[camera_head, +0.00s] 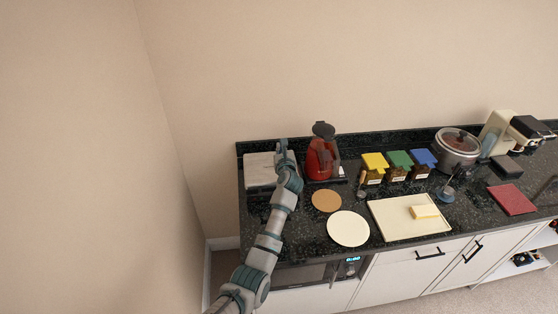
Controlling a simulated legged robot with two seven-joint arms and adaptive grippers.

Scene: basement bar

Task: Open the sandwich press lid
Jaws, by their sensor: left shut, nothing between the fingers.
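The sandwich press (261,171) looks like a pale grey, box-like appliance at the left end of the dark counter, near the back. The small picture does not clearly show its handle or how far its lid is raised. My left arm reaches up from the bottom left. My left gripper (283,147) is shut and empty at the right side of the press, by its back right corner. The gripper and wrist hide part of the press's right edge, and I cannot tell whether they touch it. My right gripper is not in view.
A brown round board (326,201), a white plate (348,229) and a cream tray (395,228) with a yellow block lie in front. Jars, a cooker (457,151) and a coffee machine (497,134) stand farther right.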

